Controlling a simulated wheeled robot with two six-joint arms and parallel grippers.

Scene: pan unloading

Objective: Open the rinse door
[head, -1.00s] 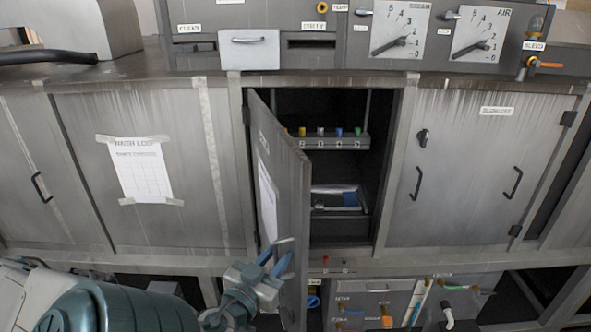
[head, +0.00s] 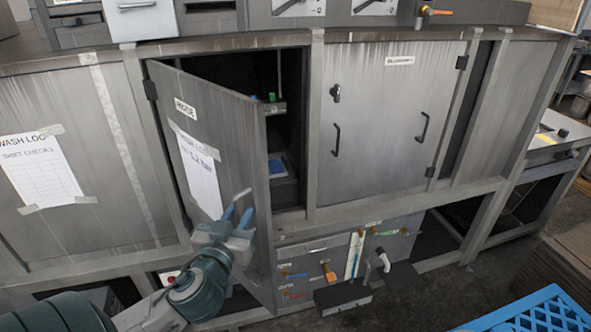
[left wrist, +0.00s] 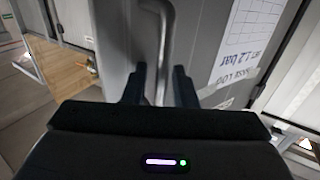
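The rinse door (head: 235,150) is a grey metal cabinet door hinged on its left side. It stands partly open, with a small label near its top and a white paper sheet (head: 200,180) taped on its front. My left gripper (head: 237,208) is in front of the door near its free edge. In the left wrist view, the grey vertical bar handle (left wrist: 163,40) runs between the two fingers of the left gripper (left wrist: 160,72). A gap shows on each side of the handle, so the fingers look open around it. My right gripper is not in view.
Behind the door, the dark cabinet compartment (head: 292,120) shows a shelf. A closed cabinet (head: 390,120) with two handles stands to the right. Below are a panel with valves (head: 325,270) and open lower bays. A blue crate (head: 545,315) lies at bottom right.

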